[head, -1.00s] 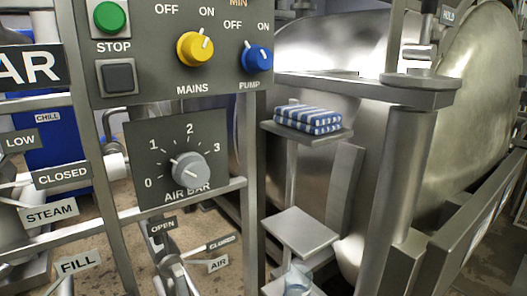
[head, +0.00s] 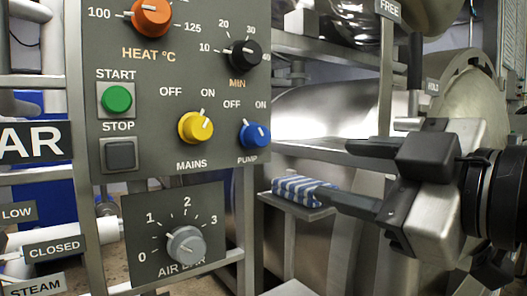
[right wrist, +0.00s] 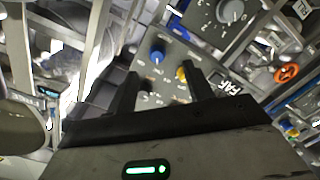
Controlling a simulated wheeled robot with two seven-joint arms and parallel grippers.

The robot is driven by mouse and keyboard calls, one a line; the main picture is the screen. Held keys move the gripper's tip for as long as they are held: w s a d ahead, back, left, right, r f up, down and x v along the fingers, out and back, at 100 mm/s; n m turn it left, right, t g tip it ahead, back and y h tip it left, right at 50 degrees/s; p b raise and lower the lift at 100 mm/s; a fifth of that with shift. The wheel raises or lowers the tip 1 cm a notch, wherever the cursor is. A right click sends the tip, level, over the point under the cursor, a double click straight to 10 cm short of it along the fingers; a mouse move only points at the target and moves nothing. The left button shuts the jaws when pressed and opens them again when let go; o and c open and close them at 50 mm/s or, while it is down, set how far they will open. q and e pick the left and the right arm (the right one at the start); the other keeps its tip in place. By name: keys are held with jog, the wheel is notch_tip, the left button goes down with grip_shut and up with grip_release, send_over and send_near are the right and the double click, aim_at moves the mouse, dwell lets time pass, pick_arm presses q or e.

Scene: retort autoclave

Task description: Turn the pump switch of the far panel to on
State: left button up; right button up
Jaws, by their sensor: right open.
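The pump switch (head: 254,135) is a blue knob with a white pointer at the lower right of the grey panel (head: 223,90). Its pointer leans up and left, towards OFF. My right gripper (head: 335,172) is open and empty, to the right of the knob and apart from it, its fingers pointing left. In the right wrist view the blue knob (right wrist: 157,52) shows beyond the gap between the two fingertips (right wrist: 160,72). My left gripper is not in view.
The yellow mains switch (head: 195,127), left of the pump switch, points to ON. A striped folded cloth (head: 298,189) lies on a small shelf under my right gripper. A metal rail (head: 310,153) runs right of the panel. The air dial (head: 186,244) is below.

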aim_at(263, 137)
jog(key=shift+n+y, duration=0.3)
jog(key=shift+n, duration=0.1)
jog(key=r+p+x, duration=0.1)
jog(key=x, duration=0.4)
jog(key=p+x, duration=0.1)
jog(key=x, duration=0.3)
jog(key=r+p+x, duration=0.1)
jog(key=x, duration=0.4)
jog(key=shift+a+r, duration=0.35)
jog(key=shift+a, duration=0.15)
jog(key=shift+c, duration=0.3)
jog(key=c, duration=0.9)
